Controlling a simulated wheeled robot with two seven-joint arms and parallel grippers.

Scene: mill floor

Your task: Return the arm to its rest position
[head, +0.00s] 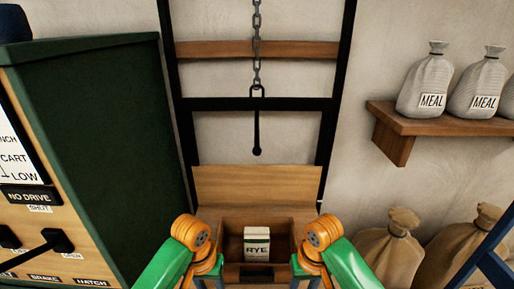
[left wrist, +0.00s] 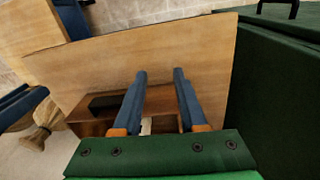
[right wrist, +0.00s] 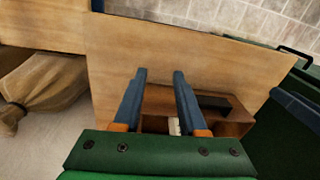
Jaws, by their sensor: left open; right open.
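My left arm comes in at the lower left of the head view, bent at an orange joint, with its gripper (head: 207,277) at the left side of an open wooden bin (head: 284,222). My right arm mirrors it, its gripper (head: 307,277) at the bin's right side. In the left wrist view the blue fingers (left wrist: 159,74) are parted with nothing between them. In the right wrist view the fingers (right wrist: 159,73) are also parted and empty. A white carton marked RYE (head: 256,246) stands upright inside the bin, apart from both grippers.
A green cabinet (head: 110,130) with a lettered control panel stands at left. A chain with a hook (head: 257,125) hangs in a black frame above the bin. MEAL sacks (head: 427,85) sit on a wall shelf (head: 440,118); brown sacks (head: 392,245) stand at lower right.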

